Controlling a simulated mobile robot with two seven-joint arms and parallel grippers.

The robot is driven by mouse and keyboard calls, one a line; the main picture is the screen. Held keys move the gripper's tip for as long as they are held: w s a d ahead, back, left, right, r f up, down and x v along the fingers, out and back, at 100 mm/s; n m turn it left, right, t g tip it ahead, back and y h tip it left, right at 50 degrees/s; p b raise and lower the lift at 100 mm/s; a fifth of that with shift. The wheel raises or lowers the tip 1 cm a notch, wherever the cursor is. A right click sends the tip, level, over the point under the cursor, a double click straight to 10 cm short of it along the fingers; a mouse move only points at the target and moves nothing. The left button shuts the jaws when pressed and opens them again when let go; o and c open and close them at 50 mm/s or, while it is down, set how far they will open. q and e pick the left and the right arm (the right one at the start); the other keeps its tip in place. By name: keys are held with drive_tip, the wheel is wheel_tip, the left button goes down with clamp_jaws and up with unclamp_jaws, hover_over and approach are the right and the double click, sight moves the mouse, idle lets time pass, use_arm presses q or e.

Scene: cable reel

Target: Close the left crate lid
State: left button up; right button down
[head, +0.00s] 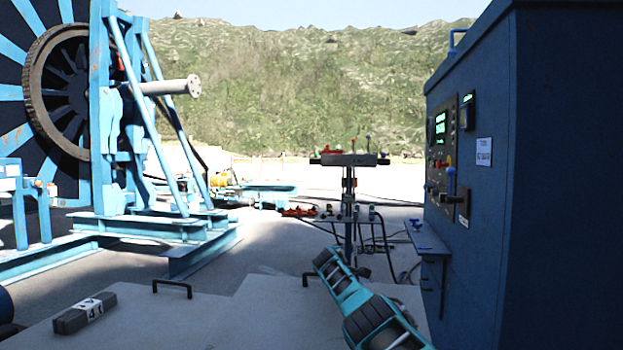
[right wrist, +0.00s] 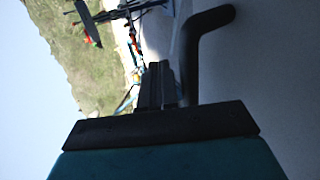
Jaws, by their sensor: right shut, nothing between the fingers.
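Two broad grey panels, which look like crate lids, fill the bottom of the head view: the left lid (head: 150,325) and the right lid (head: 265,310). Both look flat from here; I cannot tell whether either is fully closed. The left lid has a black handle (head: 172,285) near its far edge. A dark handle (head: 308,276) on the right lid is partly hidden by my right arm. In the right wrist view, my right gripper (right wrist: 157,70) is shut and empty, beside a dark bent handle (right wrist: 205,50). I cannot tell whether they touch. My left gripper is out of view.
A dark block with a white label (head: 84,313) lies on the left lid. A blue control cabinet (head: 560,160) stands close on the right. A lever stand (head: 349,160) is ahead, and a big blue reel frame (head: 105,130) is at left. Open ground lies between them.

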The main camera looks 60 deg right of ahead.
drive_tip(key=shift+d+f+b, duration=0.15)
drive_tip(key=shift+f+b, duration=0.15)
drive_tip(key=shift+f, duration=0.15)
idle(0.5)
drive_tip(key=shift+s+a+r+p, duration=0.1)
drive_tip(key=shift+a+r+p, duration=0.25)
drive_tip(key=shift+p, duration=0.45)
drive_tip(key=p+v, duration=0.2)
drive_tip(key=shift+p, duration=0.3)
drive_tip(key=shift+p+v, duration=0.65)
drive_tip(key=shift+v, duration=0.65)
drive_tip(key=p+v, duration=0.2)
drive_tip(key=v, duration=0.5)
drive_tip(key=shift+a, duration=0.25)
drive_tip(key=shift+a+f, duration=0.1)
drive_tip(key=shift+f, duration=0.05)
